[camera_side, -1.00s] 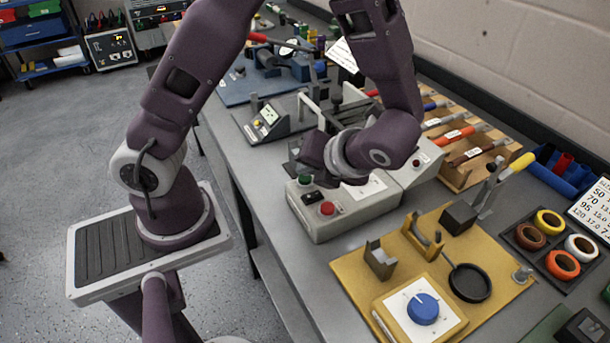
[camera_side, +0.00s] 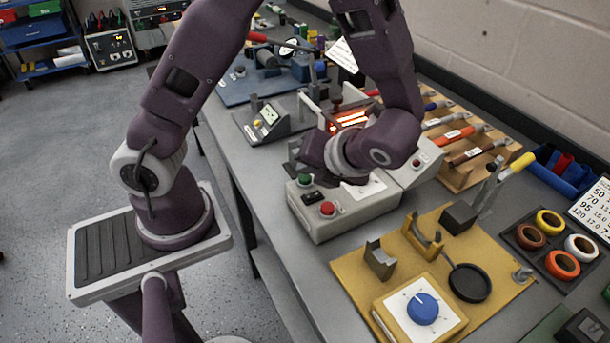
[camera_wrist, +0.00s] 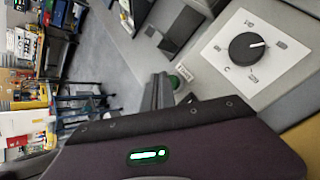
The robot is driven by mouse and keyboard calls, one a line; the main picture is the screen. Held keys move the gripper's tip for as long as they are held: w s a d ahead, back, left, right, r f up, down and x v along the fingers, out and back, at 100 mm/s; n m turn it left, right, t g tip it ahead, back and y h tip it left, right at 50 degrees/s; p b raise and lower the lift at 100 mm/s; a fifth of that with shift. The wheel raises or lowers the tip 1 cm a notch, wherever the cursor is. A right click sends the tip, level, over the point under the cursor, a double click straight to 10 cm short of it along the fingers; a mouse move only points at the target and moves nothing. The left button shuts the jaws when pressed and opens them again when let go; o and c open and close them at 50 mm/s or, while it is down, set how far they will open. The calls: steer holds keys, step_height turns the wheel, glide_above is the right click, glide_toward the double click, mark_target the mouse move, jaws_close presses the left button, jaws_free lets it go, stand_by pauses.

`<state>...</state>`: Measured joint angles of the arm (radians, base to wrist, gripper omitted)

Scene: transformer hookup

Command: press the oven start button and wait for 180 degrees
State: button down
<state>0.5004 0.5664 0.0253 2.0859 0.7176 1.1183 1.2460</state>
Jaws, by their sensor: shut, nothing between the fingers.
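The oven is a grey box (camera_side: 345,218) with a green button (camera_side: 304,180), a red button (camera_side: 328,208) and a small dark display (camera_side: 314,197) whose reading I cannot make out. Behind my wrist, a heating part (camera_side: 348,120) glows orange-red. My gripper (camera_side: 294,166) is shut and empty, low over the box's left end, close to the green button. In the wrist view, my gripper's grey fingertips (camera_wrist: 160,92) are right beside the green button (camera_wrist: 174,82). I cannot tell whether they touch it. A black dial (camera_wrist: 247,46) on a white plate also shows there.
A yellow board (camera_side: 505,262) with brackets and a blue knob (camera_side: 423,308) lies in front right. A small meter (camera_side: 268,116) stands behind left. A wooden rack (camera_side: 470,170) of tools and tape rolls (camera_side: 562,264) fill the right. The floor at left is clear.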

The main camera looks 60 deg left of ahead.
mark_target(307, 180)
steer(key=shift+r, duration=0.45)
steer(key=shift+r, duration=2.55)
steer(key=s+d+r+n+t+h, duration=0.2)
steer(key=s+r+n+t+h, duration=0.1)
steer(key=n, duration=1)
steer(key=s+d+r+n+t+h, duration=0.2)
steer(key=s+r+n+h, duration=0.4)
steer(key=n, duration=0.6)
steer(key=shift+s+n+t, duration=0.4)
steer(key=shift+s+t, duration=0.05)
steer(key=shift+t, duration=0.35)
